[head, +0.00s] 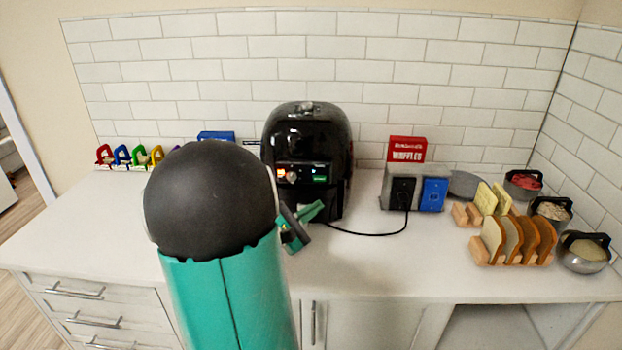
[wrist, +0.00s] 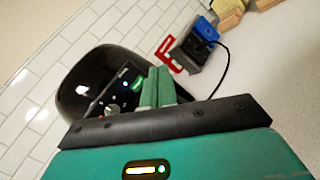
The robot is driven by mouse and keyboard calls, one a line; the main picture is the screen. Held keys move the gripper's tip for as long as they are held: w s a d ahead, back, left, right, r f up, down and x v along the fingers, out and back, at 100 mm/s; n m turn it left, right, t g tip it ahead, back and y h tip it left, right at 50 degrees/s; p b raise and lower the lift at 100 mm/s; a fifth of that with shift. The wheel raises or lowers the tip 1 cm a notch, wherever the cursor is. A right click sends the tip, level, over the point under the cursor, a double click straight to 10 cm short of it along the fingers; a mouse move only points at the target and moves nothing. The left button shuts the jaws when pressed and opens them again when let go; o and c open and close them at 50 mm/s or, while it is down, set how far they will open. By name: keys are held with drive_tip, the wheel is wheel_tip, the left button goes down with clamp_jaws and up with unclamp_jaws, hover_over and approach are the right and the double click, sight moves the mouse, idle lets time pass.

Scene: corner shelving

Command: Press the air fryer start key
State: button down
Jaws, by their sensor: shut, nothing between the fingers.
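The black air fryer (head: 308,130) stands on the counter against the tiled wall, and it also shows tilted in the wrist view (wrist: 82,84). Its front panel has a red-orange lit spot (head: 281,173), a round knob and a green key (head: 320,178) at the right. The green key shows in the wrist view (wrist: 137,83) just left of my fingertips. My gripper (head: 319,206) is shut and empty, in front of the fryer and below the panel's right side. Its green fingers lie together in the wrist view (wrist: 159,72). I cannot tell how far they are from the panel.
A grey outlet box (head: 401,187) with a blue face stands right of the fryer, and a black cord (head: 375,233) runs between them. A red waffles box (head: 407,149), bread racks (head: 512,243) and several metal pots stand further right. Coloured clips (head: 121,155) stand left.

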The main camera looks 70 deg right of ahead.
drive_tip(key=shift+s+d, duration=0.1)
drive_tip(key=shift+d, duration=0.05)
approach(330, 177)
drive_tip(key=shift+s+x, duration=0.2)
drive_tip(key=shift+x, duration=1.75)
idle(0.9)
drive_tip(key=shift+w+d, duration=0.1)
drive_tip(key=shift+d, duration=0.15)
